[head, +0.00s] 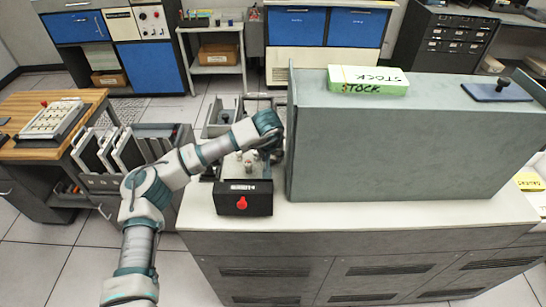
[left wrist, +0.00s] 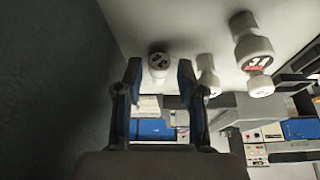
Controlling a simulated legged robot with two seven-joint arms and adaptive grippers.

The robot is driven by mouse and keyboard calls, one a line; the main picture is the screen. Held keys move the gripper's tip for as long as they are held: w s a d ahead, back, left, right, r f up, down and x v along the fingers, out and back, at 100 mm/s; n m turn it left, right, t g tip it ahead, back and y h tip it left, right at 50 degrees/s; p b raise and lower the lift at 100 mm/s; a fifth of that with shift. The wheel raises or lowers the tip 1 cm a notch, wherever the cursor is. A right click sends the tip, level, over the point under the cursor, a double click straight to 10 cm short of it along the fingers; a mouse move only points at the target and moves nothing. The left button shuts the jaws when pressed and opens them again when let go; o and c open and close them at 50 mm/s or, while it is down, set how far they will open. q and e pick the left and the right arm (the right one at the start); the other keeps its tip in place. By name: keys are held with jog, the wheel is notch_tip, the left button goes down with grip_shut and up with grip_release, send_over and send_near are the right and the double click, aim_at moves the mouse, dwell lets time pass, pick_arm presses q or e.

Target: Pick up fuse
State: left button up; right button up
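My left gripper (head: 270,140) is over the counter, close to the left side of the large grey cabinet. In the left wrist view its two blue fingers (left wrist: 159,66) are apart, with a gap between them. A small white fuse (left wrist: 158,66) with a dark round label shows in line with this gap; I cannot tell whether a finger touches it. A second white fuse (left wrist: 207,78) is just right of the fingers. A larger white fuse (left wrist: 253,50) with a red and black label is further right. In the head view, small white fuses (head: 248,167) stand behind the black box. My right gripper is not in view.
The grey cabinet (head: 400,150) is a tall wall right of the gripper, with a green STOCK box (head: 368,80) on top. A black box with a red knob (head: 242,203) stands at the counter's front. Bare white counter (head: 340,216) lies along the front.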

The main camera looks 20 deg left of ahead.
pick_arm(q)
jog(key=shift+x, duration=0.9)
jog(key=shift+r, duration=0.1)
grip_shut()
